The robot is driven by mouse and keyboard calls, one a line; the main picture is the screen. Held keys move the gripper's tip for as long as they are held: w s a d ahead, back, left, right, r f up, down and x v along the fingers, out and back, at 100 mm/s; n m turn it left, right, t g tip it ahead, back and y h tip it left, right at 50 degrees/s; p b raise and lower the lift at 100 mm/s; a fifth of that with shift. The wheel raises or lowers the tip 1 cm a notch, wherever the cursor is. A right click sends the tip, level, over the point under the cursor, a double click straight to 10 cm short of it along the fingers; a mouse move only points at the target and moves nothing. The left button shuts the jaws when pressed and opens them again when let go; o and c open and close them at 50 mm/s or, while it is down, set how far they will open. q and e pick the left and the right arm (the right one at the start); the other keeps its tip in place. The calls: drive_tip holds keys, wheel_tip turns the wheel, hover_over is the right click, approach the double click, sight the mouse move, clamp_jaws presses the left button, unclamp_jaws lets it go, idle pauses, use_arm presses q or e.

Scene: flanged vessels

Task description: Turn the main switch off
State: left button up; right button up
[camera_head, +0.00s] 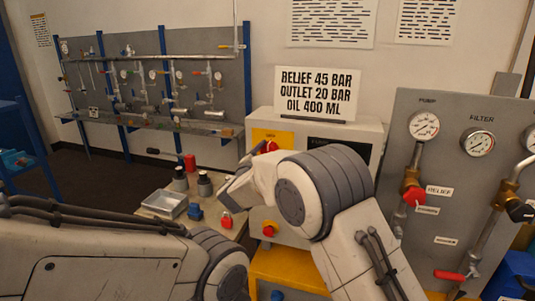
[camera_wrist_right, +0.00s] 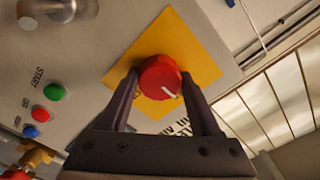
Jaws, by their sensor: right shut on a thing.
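The main switch is a red rotary knob (camera_wrist_right: 160,75) with a white pointer line, on a yellow plate (camera_wrist_right: 188,45). In the right wrist view, the two dark fingers of my right gripper (camera_wrist_right: 165,82) stand on either side of the knob and are shut on it. The pointer line slants toward the lower right of that view. In the head view, the yellow plate (camera_head: 262,136) and part of the red knob (camera_head: 269,146) show on the cabinet front, with my right arm and wrist in front. My left arm crosses the lower left; its gripper is not in view.
The grey cabinet (camera_head: 360,135) carries a sign on top (camera_head: 317,93). Green, red and blue buttons (camera_wrist_right: 54,92) sit beside the plate. A gauge panel (camera_head: 450,120) stands at right. A low bench (camera_head: 160,203) with a metal tray and dark containers is left of my wrist.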

drive_tip(key=o, duration=1.4)
drive_tip(key=shift+s+a+f+b, duration=0.1)
drive_tip(key=shift+s+a+b, duration=0.15)
drive_tip(key=shift+s, duration=0.25)
drive_tip(key=b+v, duration=0.2)
drive_tip(key=v, duration=0.7)
drive_tip(key=shift+s+b, duration=0.25)
drive_tip(key=shift+b, duration=0.1)
